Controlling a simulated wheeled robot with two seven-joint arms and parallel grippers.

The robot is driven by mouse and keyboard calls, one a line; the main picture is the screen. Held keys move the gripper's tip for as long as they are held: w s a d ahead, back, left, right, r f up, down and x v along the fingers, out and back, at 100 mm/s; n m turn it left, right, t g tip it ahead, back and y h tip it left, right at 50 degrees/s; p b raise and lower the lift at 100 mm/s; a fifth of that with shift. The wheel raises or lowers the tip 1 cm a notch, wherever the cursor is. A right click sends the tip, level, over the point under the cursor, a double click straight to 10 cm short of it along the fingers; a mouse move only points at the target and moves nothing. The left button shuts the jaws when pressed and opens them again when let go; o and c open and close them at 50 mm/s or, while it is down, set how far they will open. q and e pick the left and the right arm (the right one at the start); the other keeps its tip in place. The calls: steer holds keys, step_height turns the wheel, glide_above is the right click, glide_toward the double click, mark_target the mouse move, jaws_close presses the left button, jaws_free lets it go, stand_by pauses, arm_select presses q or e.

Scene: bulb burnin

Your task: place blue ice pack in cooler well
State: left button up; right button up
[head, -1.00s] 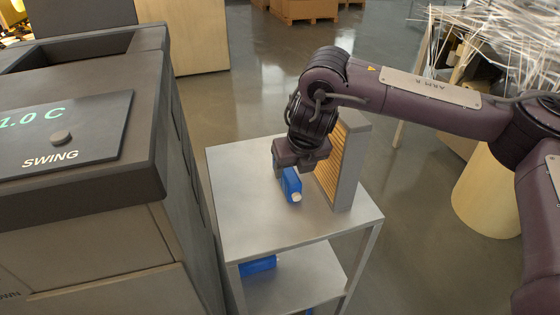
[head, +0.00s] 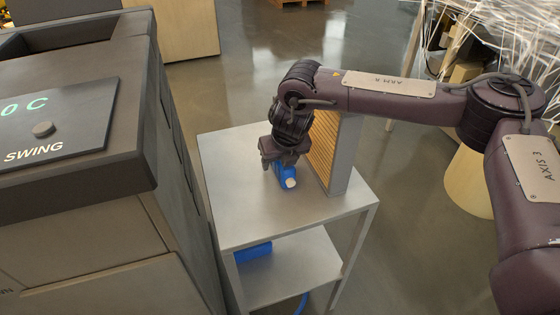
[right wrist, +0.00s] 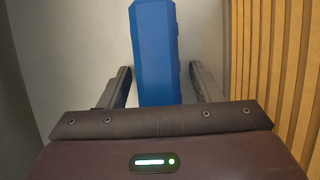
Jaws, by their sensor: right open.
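The blue ice pack (head: 287,177), with a pale cap, is on the metal cart's top shelf. My right gripper (head: 275,165) is at the pack from above, its jaws apart. In the right wrist view the blue pack (right wrist: 155,50) lies between the two dark fingers, with a gap showing on each side. The cooler is the large grey unit at left with a lit display. Its dark well (head: 62,33) is a recess in the top; its floor is hidden. My left gripper is not in view.
A tan-ribbed grey panel (head: 343,160) stands on the cart just right of my gripper, and its ribs fill the right of the wrist view. Another blue item (head: 253,252) is on the lower shelf. The cart top's front (head: 270,228) is clear.

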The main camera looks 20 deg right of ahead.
jaws_close()
steer(key=shift+r, duration=0.1)
